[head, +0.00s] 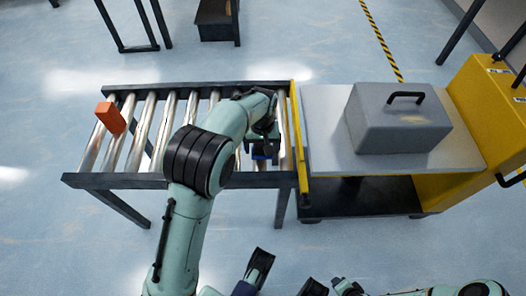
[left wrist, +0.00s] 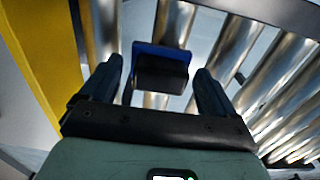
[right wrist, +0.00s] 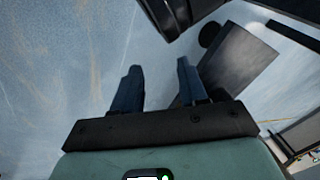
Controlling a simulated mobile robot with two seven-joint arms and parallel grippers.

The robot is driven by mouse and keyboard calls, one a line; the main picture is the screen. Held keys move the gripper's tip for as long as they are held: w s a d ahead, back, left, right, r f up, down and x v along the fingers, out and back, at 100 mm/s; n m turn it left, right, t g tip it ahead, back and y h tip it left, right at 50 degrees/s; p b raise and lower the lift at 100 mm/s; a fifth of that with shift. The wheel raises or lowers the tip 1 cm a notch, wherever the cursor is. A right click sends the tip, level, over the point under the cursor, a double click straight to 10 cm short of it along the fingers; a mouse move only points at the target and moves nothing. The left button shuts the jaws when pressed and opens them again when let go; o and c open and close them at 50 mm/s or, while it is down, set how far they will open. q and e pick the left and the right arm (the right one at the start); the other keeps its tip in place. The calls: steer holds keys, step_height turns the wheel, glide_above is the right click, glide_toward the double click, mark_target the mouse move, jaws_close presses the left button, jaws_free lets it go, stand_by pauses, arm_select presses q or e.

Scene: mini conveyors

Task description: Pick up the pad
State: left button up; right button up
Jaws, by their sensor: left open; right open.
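The pad (left wrist: 160,68) is a small blue block with a dark face, lying on the conveyor rollers near the right end. In the left wrist view it sits between and just beyond the fingers of my left gripper (left wrist: 159,72), which is open with a gap visible on each side. In the head view my left gripper (head: 263,140) is low over the rollers, and the arm partly hides that spot. My right gripper (right wrist: 157,77) is open and empty, with floor below it in the right wrist view.
An orange block (head: 110,117) lies on the left end of the roller conveyor (head: 125,182). A yellow rail (head: 298,145) borders the conveyor's right end. Beyond it a cart top (head: 322,120) carries a grey toolbox (head: 397,130). Open floor lies in front of the conveyor.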

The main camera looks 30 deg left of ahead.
mark_target(262, 146)
arm_select(q)
steer(key=shift+f, duration=0.1)
steer(key=c, duration=1.1)
steer(key=shift+o, duration=0.2)
arm_select(e)
steer(key=shift+w, duration=0.1)
arm_select(q)
step_height(262, 146, up, 20)
steer(key=p, duration=0.6)
arm_select(e)
steer(key=s+a+r+g, duration=0.1)
steer(key=s+a+r, duration=0.1)
steer(key=s+r, duration=0.1)
steer(key=s+a+r+g+y, duration=0.1)
steer(key=s+a+r+g, duration=0.1)
steer(key=s+r, duration=0.2)
steer(key=shift+s+a+n, duration=0.3)
steer(key=shift+s+n, duration=0.1)
steer(key=shift+s, duration=0.8)
